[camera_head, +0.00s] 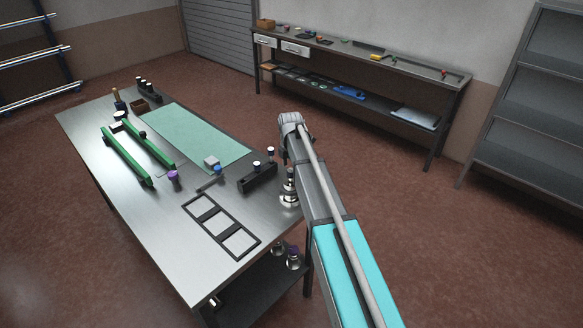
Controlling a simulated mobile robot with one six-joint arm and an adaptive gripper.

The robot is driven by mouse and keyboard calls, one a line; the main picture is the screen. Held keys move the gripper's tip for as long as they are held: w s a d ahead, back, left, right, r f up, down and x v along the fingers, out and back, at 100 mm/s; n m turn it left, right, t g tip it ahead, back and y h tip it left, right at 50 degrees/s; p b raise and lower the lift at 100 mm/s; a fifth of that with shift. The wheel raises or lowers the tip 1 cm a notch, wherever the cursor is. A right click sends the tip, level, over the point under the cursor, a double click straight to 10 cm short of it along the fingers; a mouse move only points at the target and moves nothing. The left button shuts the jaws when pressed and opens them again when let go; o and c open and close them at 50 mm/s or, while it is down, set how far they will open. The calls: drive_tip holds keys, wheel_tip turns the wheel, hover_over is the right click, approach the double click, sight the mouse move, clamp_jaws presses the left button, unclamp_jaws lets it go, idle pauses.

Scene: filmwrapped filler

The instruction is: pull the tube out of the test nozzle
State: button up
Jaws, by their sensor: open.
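I cannot make out my gripper; my grey arm (340,215) reaches in from the bottom right and its far end is over the workbench's right edge. A silver and black banded fitting (289,190) stands upright at that edge, partly beside my arm. I cannot tell whether it is the test nozzle. No tube can be told for certain.
The metal workbench (150,225) carries two green rails (128,157), a green mat (195,138), a black frame (222,225) and a black block (257,177) with white-topped pins. Banded fittings (293,259) sit on its lower shelf. A rear bench (430,75) and rack (530,110) stand beyond open floor.

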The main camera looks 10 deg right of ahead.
sight(291, 181)
drive_tip(key=shift+f+b, duration=1.7)
drive_tip(key=shift+f, duration=0.3)
clamp_jaws()
